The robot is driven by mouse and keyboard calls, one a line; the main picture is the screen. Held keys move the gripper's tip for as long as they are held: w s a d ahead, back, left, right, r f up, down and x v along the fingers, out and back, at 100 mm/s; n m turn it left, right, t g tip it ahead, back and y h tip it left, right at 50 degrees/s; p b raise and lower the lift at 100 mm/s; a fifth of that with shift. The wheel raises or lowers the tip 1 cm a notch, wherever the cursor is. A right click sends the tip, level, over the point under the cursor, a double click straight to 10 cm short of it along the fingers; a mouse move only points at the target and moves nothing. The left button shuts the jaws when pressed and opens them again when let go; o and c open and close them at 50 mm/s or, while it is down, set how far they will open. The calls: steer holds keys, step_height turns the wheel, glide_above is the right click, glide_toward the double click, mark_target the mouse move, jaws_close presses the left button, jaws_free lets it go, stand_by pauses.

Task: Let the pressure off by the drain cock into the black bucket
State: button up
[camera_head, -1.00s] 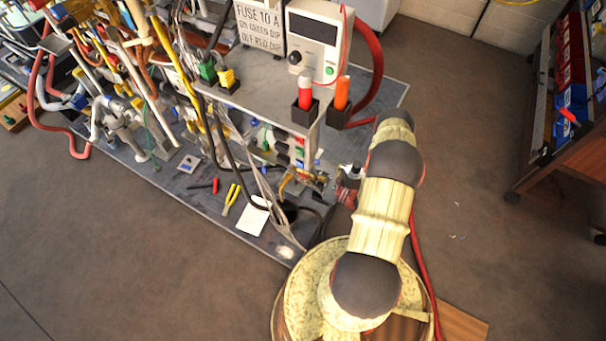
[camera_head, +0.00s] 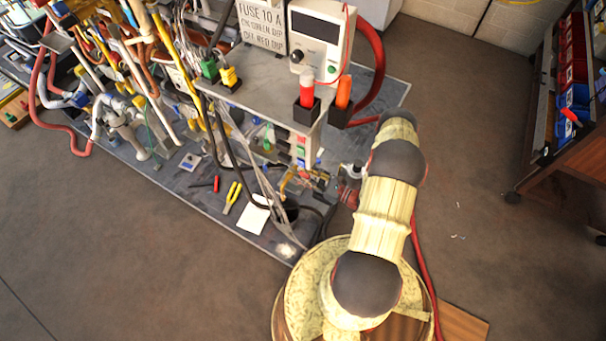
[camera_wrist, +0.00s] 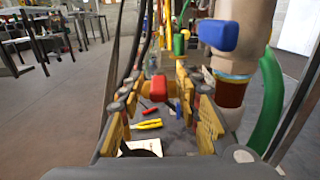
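My gripper (camera_wrist: 160,92) is open in the wrist view, with yellow-padded fingers to the left and right. A small red block or handle (camera_wrist: 158,87) shows between the fingers, and I see no finger closed on it. I cannot tell whether it is the drain cock. A blue handle (camera_wrist: 218,35) on a thick pipe is above the right finger. In the head view my gripper (camera_head: 303,180) is small and partly hidden at the bench's lower front. The black bucket (camera_head: 291,212) appears as a dark round shape just below it, mostly hidden by hoses.
A green hose (camera_wrist: 270,105) runs close by the right finger. Yellow pliers (camera_head: 232,196) and white paper (camera_head: 252,217) lie on the grey mat (camera_head: 205,193). Pipes and cables crowd the left. A red-knobbed box (camera_head: 305,103) overhangs above.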

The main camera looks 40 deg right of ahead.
steer(key=v, duration=1.1)
steer(key=shift+s+d, duration=0.15)
steer(key=shift+s, duration=0.15)
